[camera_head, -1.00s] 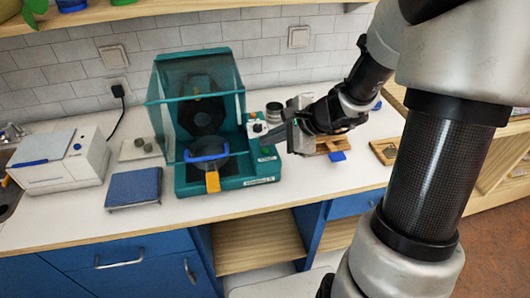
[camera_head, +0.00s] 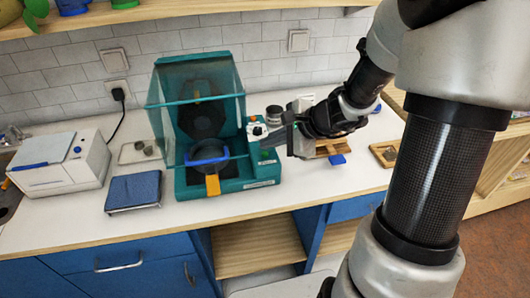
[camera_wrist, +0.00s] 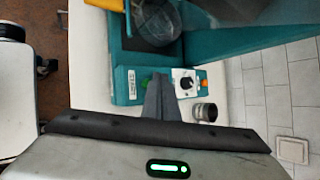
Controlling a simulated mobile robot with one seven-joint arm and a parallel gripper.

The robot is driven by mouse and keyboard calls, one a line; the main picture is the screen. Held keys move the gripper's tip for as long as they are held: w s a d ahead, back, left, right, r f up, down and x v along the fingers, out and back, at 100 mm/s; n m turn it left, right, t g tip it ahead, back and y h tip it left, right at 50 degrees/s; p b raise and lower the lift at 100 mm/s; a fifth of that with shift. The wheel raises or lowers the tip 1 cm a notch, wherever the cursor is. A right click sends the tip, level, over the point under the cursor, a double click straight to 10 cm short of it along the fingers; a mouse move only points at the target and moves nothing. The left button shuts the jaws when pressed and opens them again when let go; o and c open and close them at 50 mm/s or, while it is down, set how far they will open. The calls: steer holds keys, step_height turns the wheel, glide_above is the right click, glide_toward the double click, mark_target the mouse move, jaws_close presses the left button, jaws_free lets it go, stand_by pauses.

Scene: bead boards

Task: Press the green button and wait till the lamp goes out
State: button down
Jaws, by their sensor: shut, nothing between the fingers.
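The teal machine (camera_head: 226,186) stands on the counter with its clear hood raised over a dark round plate. The green button (camera_wrist: 145,83) shows partly in the wrist view, between a label and my fingers. My gripper (camera_wrist: 161,84) is shut and empty, its tips right over or beside the button; I cannot tell whether they touch it. In the head view my gripper (camera_head: 269,141) hides the button. I cannot make out a lit lamp.
A blue-topped scale (camera_head: 133,191) and a white box appliance (camera_head: 62,168) stand to the left. A small metal jar (camera_wrist: 205,112) is close beside my fingers. A wooden tray (camera_head: 383,155) lies to the right. The counter's front strip is clear.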

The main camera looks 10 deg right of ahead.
steer(key=shift+f, duration=0.1)
stand_by(0.7)
steer(key=shift+f+b, duration=0.35)
steer(key=shift+b, duration=0.25)
